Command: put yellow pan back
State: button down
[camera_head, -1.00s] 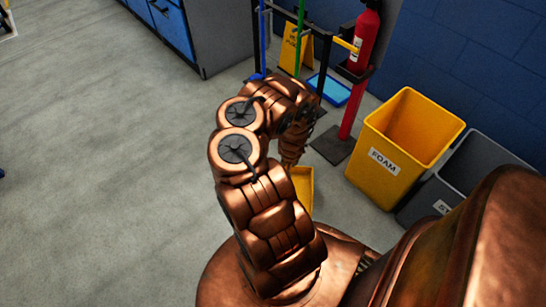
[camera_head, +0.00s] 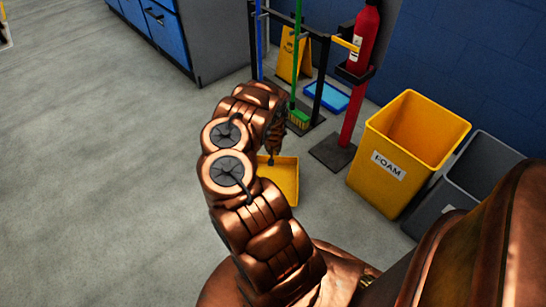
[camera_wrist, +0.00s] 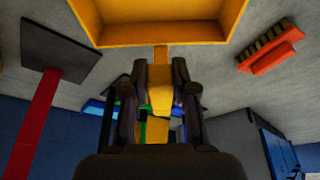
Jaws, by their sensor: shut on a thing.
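The yellow pan (camera_head: 279,178) is a shallow scoop, partly hidden behind my arm in the head view and held above the floor. In the wrist view the pan (camera_wrist: 165,32) fills the top centre, and its yellow handle (camera_wrist: 160,92) runs down between my fingers. My gripper (camera_wrist: 160,75) is shut on that handle. In the head view my gripper (camera_head: 274,145) is mostly hidden by my own arm. A dark rack (camera_head: 318,78) stands beyond it, with a green broom (camera_head: 299,117) and a blue pole (camera_head: 259,40). A blue pan (camera_head: 326,97) lies behind the rack.
A red post with a fire extinguisher (camera_head: 363,40) stands right of the rack. The yellow FOAM bin (camera_head: 388,165) and a grey bin (camera_head: 435,205) are at right. A red-orange brush head (camera_wrist: 268,62) shows in the wrist view. Floor at left is clear.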

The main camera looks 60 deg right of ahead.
jog(key=shift+w+d+f, duration=0.15)
jog(key=shift+w+f, duration=0.05)
jog(key=shift+f+b, duration=1.2)
jog(key=shift+f, duration=0.45)
jog(key=c, duration=0.9)
grip_release()
jog(key=p+v, duration=1.1)
jog(key=v, duration=0.1)
